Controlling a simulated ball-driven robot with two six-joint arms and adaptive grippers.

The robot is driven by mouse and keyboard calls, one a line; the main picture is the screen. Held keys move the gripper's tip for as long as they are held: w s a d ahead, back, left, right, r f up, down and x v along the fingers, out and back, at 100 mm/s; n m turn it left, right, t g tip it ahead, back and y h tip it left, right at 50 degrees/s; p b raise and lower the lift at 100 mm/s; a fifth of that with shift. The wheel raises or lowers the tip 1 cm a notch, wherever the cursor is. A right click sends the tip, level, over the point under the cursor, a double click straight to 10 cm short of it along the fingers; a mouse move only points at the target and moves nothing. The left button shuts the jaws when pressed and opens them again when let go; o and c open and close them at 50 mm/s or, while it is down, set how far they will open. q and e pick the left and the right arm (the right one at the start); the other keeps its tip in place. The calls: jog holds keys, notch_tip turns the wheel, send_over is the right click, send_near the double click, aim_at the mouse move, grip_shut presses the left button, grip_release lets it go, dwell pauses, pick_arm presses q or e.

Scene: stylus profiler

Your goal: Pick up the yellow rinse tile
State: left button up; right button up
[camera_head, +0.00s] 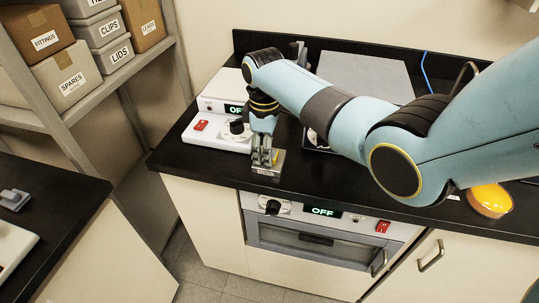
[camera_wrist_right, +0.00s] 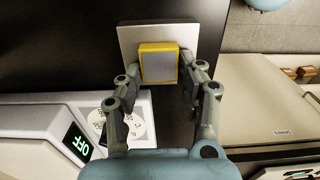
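The yellow rinse tile (camera_wrist_right: 158,63) is a small square with a yellow rim and a grey face. It sits on a larger pale square plate (camera_wrist_right: 128,38) in the right wrist view. In the head view the plate (camera_head: 278,168) lies near the front edge of the black counter, and the tile is mostly hidden by my gripper. My right gripper (camera_head: 262,160) points down over it. In the wrist view its fingers (camera_wrist_right: 157,72) are open, one on each side of the tile. I cannot tell whether either finger touches it. My left gripper is not in view.
A white device (camera_head: 218,130) with a red switch, knob and display stands left of the gripper. An oven-like unit (camera_head: 320,235) reading OFF is below the counter (camera_head: 215,165). A yellow dome (camera_head: 490,200) is at the right. Shelves with boxes (camera_head: 65,77) stand left.

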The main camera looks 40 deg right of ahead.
jog(key=c, duration=0.4)
jog(key=shift+r, duration=0.3)
jog(key=r, duration=0.2)
jog(key=s+r, duration=0.1)
jog(key=r, duration=0.1)
jog(key=shift+d, duration=0.15)
jog(key=s+r, duration=0.2)
jog(key=s, duration=0.1)
jog(key=s+d+r, duration=0.1)
jog(key=s+r, duration=0.1)
jog(key=s, duration=0.2)
jog(key=s+r, duration=0.2)
jog(key=s, duration=0.1)
jog(key=shift+s+d+r, duration=0.2)
jog(key=shift+s+d, duration=0.1)
jog(key=shift+d, duration=0.1)
